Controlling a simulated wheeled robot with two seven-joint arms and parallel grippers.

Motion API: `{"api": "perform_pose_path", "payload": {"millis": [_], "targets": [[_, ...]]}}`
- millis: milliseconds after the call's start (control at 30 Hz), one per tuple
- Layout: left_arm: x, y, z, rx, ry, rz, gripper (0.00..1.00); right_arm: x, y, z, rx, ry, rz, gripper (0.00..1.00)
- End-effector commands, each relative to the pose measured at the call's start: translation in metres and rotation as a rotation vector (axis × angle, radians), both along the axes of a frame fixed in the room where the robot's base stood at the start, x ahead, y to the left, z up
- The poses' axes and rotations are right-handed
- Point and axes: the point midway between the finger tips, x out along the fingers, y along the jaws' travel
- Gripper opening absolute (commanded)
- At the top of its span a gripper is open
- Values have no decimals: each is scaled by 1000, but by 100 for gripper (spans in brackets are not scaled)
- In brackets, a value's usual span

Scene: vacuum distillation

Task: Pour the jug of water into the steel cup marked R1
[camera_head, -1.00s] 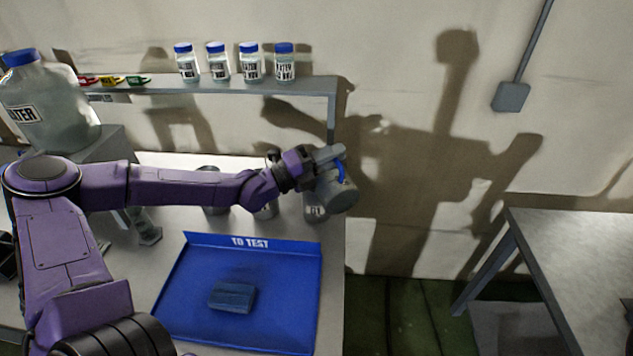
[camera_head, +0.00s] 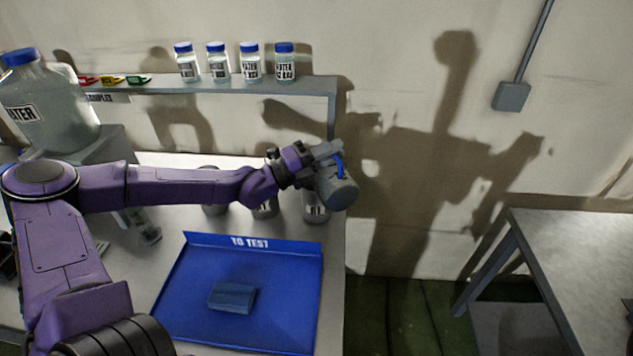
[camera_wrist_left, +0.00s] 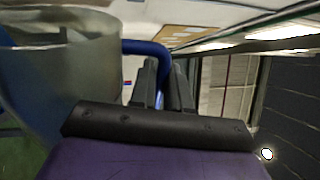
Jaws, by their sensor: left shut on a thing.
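My left gripper (camera_head: 326,152) is shut on the blue handle of the jug (camera_head: 341,191). The jug is grey and see-through and is strongly tilted, above the right end of the row of steel cups. In the left wrist view the jug (camera_wrist_left: 80,75) fills the left side, and its blue handle (camera_wrist_left: 150,48) runs to the gripper fingers (camera_wrist_left: 165,85). The steel cup marked R1 (camera_head: 315,212) stands upright on the table below the jug, its top partly hidden by it. I cannot see whether water is flowing. My right gripper is not in view.
Two more steel cups (camera_head: 264,209) stand left of R1, partly behind my arm. A blue TO TEST tray (camera_head: 180,305) holds a blue block (camera_head: 232,297). Labelled bottles (camera_head: 251,63) line the shelf. A large water bottle (camera_head: 50,110) stands at left. The table's right edge is close to R1.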

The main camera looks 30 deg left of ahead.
Motion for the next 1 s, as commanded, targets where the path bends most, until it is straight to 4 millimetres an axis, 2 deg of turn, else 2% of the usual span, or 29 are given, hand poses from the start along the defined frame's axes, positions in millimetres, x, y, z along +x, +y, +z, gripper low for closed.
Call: {"api": "perform_pose_path", "payload": {"millis": [1000], "targets": [[6,9,5,-67,44,0,0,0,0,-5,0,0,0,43]]}}
